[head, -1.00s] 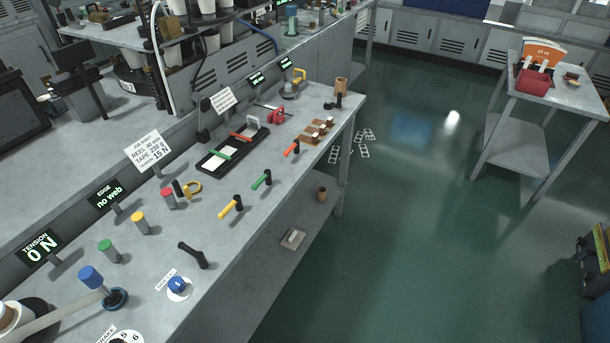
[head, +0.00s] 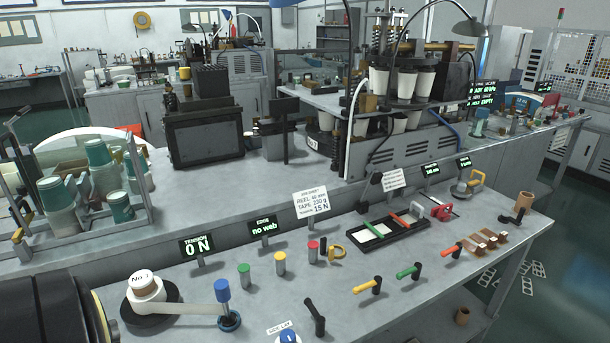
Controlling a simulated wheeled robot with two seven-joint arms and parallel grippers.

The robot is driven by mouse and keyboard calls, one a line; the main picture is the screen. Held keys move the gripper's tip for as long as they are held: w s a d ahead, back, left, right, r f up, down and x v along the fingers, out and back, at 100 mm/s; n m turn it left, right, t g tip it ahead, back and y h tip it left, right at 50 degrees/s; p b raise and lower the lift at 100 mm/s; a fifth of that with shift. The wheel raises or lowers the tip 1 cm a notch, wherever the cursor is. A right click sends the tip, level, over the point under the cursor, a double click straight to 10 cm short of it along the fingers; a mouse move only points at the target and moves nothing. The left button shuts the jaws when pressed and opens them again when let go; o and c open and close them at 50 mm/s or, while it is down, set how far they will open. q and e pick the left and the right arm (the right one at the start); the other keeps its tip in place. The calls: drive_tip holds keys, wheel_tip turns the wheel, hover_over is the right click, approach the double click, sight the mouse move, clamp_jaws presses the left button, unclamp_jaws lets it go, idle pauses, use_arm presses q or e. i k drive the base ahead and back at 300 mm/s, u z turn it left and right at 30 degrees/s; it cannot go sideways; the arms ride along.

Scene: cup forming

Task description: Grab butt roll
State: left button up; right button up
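A white roll labelled "No 1" (head: 145,286) stands on a round black plate (head: 150,318) at the lower left of the bench. It may be the butt roll, but I cannot tell for sure. A pale strip (head: 192,308) runs from it to the blue-topped post (head: 223,292) on its right. Neither of my grippers is in view.
A large dark cylinder with a gold band (head: 50,315) is cut off at the lower left; I cannot tell what it is. Coloured posts and levers (head: 367,286) stand along the bench. The tension display (head: 197,245) reads 0 N. A rack of green-and-white cups (head: 98,165) stands behind.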

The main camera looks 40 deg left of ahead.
sight(144, 287)
drive_tip(key=u, duration=1.95)
drive_tip(key=k, duration=0.1)
drive_tip(key=u, duration=1.25)
